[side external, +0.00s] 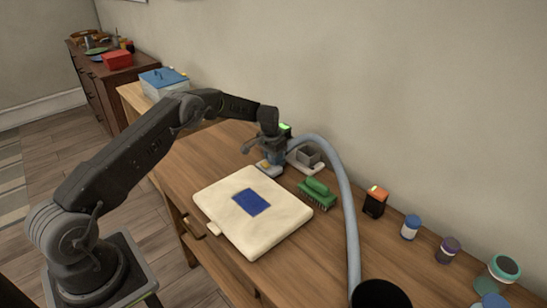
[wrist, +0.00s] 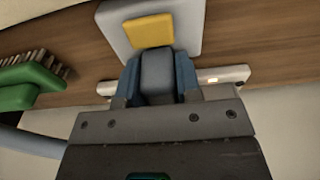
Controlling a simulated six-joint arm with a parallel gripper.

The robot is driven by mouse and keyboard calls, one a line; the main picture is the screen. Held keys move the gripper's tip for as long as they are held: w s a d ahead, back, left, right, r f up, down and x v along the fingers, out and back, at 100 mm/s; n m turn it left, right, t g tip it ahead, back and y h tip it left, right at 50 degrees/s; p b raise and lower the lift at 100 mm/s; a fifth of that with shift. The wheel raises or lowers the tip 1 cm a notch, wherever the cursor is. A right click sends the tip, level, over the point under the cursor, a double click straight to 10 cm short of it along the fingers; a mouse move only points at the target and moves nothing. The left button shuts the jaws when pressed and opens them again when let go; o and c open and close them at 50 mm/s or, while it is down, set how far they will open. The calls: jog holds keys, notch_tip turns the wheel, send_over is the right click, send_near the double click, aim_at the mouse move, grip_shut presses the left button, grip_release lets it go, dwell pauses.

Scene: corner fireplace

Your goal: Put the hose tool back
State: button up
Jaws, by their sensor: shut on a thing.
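My gripper (wrist: 158,88) is shut on the grey hose tool (wrist: 157,72), which sits between its two blue fingers in the wrist view. In the side view my gripper (side external: 271,151) is low over the far part of the table, at the upper end of the grey-blue hose (side external: 345,195). The hose arcs right and down to a black round container (side external: 381,294). A pale block with a yellow pad (side external: 268,168) is just below my gripper; the yellow pad also shows in the wrist view (wrist: 149,30). The tool's lower end is hidden, so contact with anything below is unclear.
A pale base with a grey block (side external: 306,157) is right of my gripper. A green brush (side external: 317,193), a cream folded pad with a blue patch (side external: 252,210), a black-orange box (side external: 375,202) and several jars (side external: 411,227) stand nearby. The wall is close behind.

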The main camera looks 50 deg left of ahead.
jog(key=shift+f, duration=0.15)
jog(key=o, duration=0.9)
